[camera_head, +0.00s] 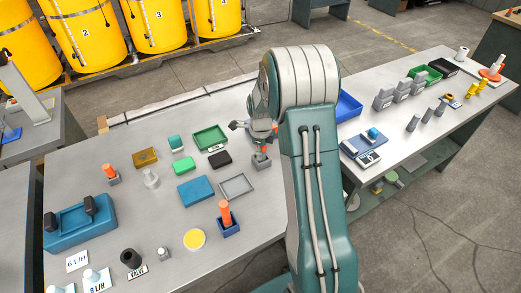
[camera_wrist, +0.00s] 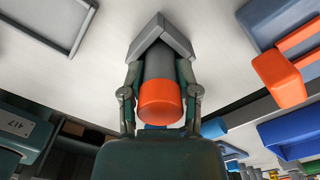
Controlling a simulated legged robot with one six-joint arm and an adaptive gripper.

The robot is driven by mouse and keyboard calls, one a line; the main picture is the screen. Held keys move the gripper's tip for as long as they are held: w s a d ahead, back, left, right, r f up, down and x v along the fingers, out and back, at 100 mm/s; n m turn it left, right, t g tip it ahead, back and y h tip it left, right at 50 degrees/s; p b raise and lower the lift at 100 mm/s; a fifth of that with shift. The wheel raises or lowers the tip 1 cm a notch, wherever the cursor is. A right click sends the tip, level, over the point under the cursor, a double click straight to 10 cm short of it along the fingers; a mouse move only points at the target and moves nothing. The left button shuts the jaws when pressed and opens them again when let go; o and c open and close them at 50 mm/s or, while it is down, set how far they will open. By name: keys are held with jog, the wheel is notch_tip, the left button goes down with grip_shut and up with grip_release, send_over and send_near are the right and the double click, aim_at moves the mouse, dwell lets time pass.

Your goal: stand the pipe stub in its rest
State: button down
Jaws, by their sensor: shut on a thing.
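The pipe stub (camera_wrist: 158,68) is a grey cylinder with an orange end (camera_wrist: 160,102). In the wrist view my gripper (camera_wrist: 159,88) is shut on it, one finger on each side. The stub's far grey end meets a grey angular block (camera_wrist: 160,33), which looks like its rest. I cannot tell whether the stub is fully seated. In the head view my gripper (camera_head: 262,138) is above the small grey block (camera_head: 261,163), with the orange end (camera_head: 264,150) showing between. My arm hides part of the area to the right.
A grey frame tray (camera_head: 237,186), blue block (camera_head: 196,190) and black block (camera_head: 220,158) lie to the left. A blue bin (camera_head: 348,105) is behind my arm.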

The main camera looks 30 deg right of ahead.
jog(key=shift+c, duration=1.3)
grip_release()
notch_tip(320, 180, up, 12)
jog(key=shift+f, duration=0.1)
